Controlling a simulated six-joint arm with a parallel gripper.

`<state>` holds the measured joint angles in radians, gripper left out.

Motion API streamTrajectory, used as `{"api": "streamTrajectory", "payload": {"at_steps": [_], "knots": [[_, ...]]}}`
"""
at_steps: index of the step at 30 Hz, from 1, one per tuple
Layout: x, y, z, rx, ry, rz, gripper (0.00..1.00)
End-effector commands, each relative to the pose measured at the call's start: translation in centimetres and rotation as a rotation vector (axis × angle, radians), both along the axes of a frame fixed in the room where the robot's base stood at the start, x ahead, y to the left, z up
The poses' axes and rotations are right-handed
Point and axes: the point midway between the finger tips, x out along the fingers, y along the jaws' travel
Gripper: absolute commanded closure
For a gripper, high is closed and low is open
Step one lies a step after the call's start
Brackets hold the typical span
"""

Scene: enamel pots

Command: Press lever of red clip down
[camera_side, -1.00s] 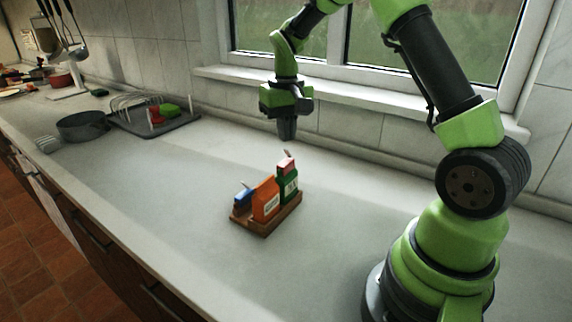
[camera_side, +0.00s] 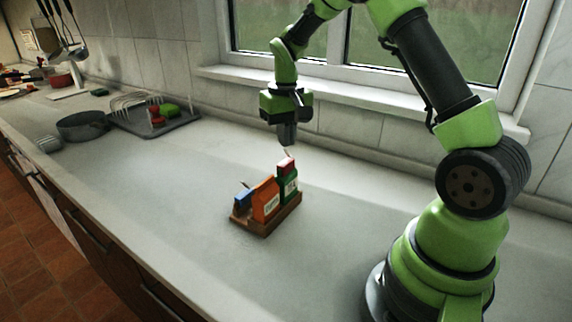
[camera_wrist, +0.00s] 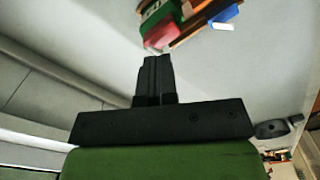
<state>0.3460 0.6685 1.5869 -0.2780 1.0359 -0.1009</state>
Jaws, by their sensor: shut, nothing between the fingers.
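The red clip (camera_side: 287,164) is at the top of a green packet (camera_side: 289,186), at the right end of a small wooden tray (camera_side: 266,229). A thin lever (camera_side: 287,153) sticks up from it. My gripper (camera_side: 287,143) is shut and empty, pointing down just above the lever; whether it touches cannot be told. In the wrist view the shut fingers (camera_wrist: 155,62) are close to the red clip (camera_wrist: 161,34), which shows near the top of the picture beside the green packet (camera_wrist: 154,12).
An orange packet (camera_side: 265,200) and a blue clip (camera_side: 243,196) share the tray. A grey pan (camera_side: 84,126) and a dish rack (camera_side: 142,109) stand far left. The counter around the tray is clear. The window wall is behind my gripper.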

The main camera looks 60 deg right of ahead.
Motion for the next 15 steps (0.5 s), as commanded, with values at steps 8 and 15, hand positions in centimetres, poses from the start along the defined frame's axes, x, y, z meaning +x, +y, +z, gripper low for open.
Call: {"api": "streamTrajectory", "payload": {"at_steps": [8, 15], "knots": [[-0.02, 0.02, -0.59, 0.001, 0.002, -0.001, 1.0], [-0.03, 0.01, -1.08, 0.0, 0.001, -0.001, 1.0]]}}
